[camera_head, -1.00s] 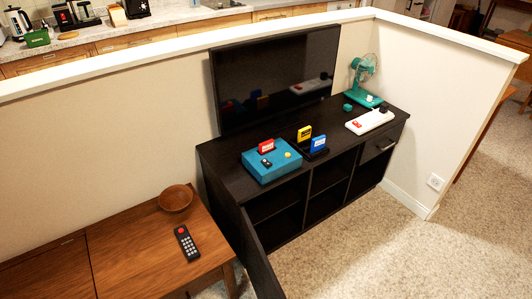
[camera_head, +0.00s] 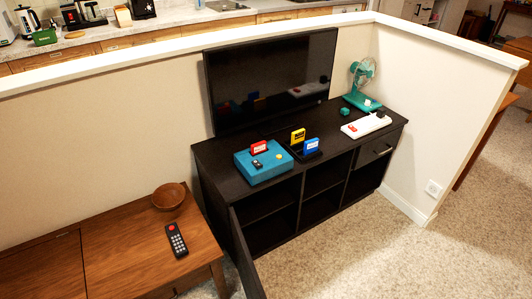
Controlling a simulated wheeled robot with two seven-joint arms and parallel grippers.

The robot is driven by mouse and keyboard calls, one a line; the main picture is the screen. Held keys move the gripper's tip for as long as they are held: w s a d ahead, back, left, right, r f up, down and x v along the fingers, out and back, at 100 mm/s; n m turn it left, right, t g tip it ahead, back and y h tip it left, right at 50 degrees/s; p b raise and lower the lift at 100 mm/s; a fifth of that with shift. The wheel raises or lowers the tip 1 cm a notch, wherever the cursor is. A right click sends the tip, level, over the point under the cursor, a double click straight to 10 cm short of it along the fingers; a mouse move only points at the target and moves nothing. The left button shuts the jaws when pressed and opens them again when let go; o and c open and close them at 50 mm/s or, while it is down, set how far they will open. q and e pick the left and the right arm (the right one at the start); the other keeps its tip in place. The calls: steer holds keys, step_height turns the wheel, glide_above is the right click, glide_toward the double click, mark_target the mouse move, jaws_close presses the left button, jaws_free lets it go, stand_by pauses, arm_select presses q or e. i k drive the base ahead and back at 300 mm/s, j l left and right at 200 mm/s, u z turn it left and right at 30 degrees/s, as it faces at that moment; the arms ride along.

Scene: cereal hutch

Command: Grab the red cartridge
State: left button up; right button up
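The red cartridge (camera_head: 259,147) stands upright in the top of a blue console box (camera_head: 264,170). The console sits on the left part of a black TV cabinet (camera_head: 216,152), in front of the television. A yellow cartridge (camera_head: 298,136) and a blue cartridge (camera_head: 311,146) stand in a dark holder just right of the console. Neither of my grippers shows in the head view.
A white power strip (camera_head: 366,125) and a teal fan (camera_head: 362,84) are on the cabinet's right side. The television (camera_head: 270,80) stands behind. A cabinet door (camera_head: 247,262) hangs open at the front left. A wooden table (camera_head: 110,245) with a bowl (camera_head: 169,196) and remote (camera_head: 177,240) is at left.

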mark_target(260, 147)
steer(key=l+u, duration=0.3)
steer(key=l, duration=0.75)
steer(key=k+l+u, duration=0.1)
steer(key=l+u, duration=0.15)
steer(key=l, duration=0.75)
steer(key=i+l+u, duration=0.15)
steer(key=l, duration=0.15)
steer(key=i+l+u, duration=0.3)
steer(key=l, duration=0.25)
steer(key=l+u, duration=0.1)
steer(key=l, duration=0.25)
steer(key=i+l+u, duration=0.2)
steer(key=i, duration=0.35)
steer(key=i+l+u, duration=0.25)
steer(key=i+l, duration=0.15)
steer(key=i, duration=0.1)
